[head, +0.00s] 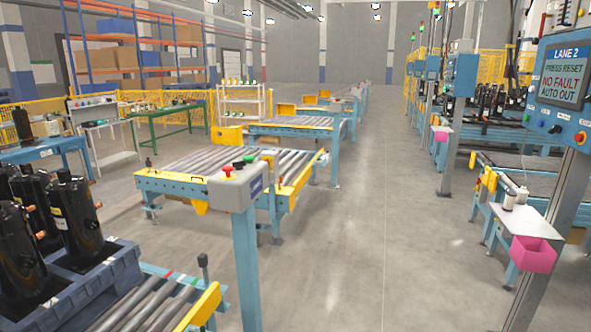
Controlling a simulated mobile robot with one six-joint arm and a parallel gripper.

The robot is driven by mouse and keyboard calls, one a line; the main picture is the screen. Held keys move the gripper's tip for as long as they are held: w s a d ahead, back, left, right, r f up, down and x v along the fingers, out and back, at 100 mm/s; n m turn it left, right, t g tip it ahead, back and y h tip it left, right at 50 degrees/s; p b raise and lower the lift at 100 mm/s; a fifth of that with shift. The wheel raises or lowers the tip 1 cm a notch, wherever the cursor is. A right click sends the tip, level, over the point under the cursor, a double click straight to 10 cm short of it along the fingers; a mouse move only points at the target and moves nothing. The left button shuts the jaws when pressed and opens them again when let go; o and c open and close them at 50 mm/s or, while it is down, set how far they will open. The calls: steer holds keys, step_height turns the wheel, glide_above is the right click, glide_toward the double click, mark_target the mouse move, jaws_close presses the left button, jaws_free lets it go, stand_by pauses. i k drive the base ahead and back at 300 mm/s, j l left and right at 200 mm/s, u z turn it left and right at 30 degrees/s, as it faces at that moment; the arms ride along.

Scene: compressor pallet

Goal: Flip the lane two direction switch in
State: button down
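The lane two control panel (535,82) is a blue box on a grey post at the right edge, partly cut off. Its screen (564,77) reads "LANE 2", "PRESS RESET", "NO FAULT" and "AUTO OUT". A row of small controls sits under the screen, including a dark knob (555,129) and a red button (580,138) with a yellow surround. Their labels are too small to read, so I cannot tell which one is the direction switch or how it is turned. My gripper is not in view.
A grey button box (236,189) on a blue post stands left of centre, before a roller conveyor (190,168). Black compressors (75,215) stand in a blue pallet (80,295) at lower left. A pink bin (533,254) juts out below the panel. The central grey floor (385,230) is clear.

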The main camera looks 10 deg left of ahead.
mark_target(239, 165)
steer(key=i+j, duration=1.05)
steer(key=i, duration=0.25)
steer(key=i+j, duration=0.55)
steer(key=i, duration=0.1)
